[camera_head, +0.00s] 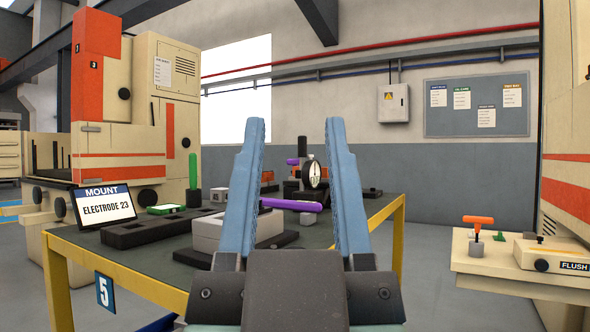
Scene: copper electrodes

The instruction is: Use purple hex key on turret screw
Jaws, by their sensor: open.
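The purple hex key (292,204) shows as a purple bar lying level between my fingers, low in the picture, over the table. A dark fixture (309,188) with a round dial gauge (315,174) stands behind the key, partly covered by my right finger. I cannot make out the turret screw.
The dark-topped table (140,262) with a yellow frame holds a grey block (209,232), a green-handled tool (193,175), a dark tray (128,231) and a sign reading "ELECTRODE 23" (104,205). Machines stand left and right. An orange-handled tool (478,220) is on the right machine's ledge.

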